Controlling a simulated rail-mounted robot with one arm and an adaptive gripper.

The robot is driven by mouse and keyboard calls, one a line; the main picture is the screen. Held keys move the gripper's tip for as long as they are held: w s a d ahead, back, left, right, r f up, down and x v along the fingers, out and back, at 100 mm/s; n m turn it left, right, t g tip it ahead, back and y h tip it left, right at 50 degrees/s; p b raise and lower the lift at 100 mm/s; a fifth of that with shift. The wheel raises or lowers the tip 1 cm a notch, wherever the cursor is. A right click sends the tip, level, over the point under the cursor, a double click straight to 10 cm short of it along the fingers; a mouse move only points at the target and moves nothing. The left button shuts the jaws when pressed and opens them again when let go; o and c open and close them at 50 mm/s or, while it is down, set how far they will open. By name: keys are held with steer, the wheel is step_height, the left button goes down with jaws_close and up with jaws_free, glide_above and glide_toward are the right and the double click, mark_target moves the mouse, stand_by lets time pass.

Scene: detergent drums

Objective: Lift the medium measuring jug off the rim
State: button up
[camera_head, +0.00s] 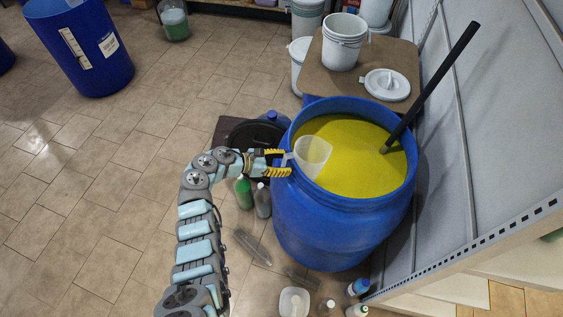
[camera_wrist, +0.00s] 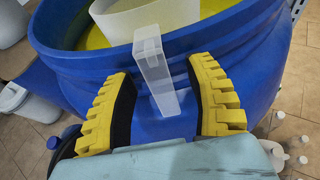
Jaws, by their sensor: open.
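The measuring jug (camera_head: 312,155) is translucent white and hangs at the left side of the blue drum's rim (camera_head: 280,148), its cup inside the drum above the yellow liquid (camera_head: 345,170). In the wrist view its clear handle (camera_wrist: 154,72) hangs down outside the drum wall, and part of its cup (camera_wrist: 150,18) shows at the top. My gripper (camera_head: 283,163) is open at the outside of the drum. In the wrist view the yellow-padded fingers (camera_wrist: 165,100) stand on either side of the handle, with gaps to it on both sides.
A black stick (camera_head: 432,85) leans in the drum at the right, near the grey wall panel (camera_head: 470,150). A brown table (camera_head: 345,82) behind bears a white bucket (camera_head: 344,42) and a lid (camera_head: 387,84). Bottles (camera_head: 245,193) stand on the floor below my gripper. The floor at left is mostly clear.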

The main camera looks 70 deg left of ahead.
steer(key=shift+c, duration=0.2)
jaws_close()
stand_by(0.3)
steer(key=shift+w+r+t, duration=0.2)
steer(key=shift+r+t, duration=0.7)
steer(key=shift+r, duration=0.05)
step_height(320, 180, up, 12)
steer(key=p, duration=1.3)
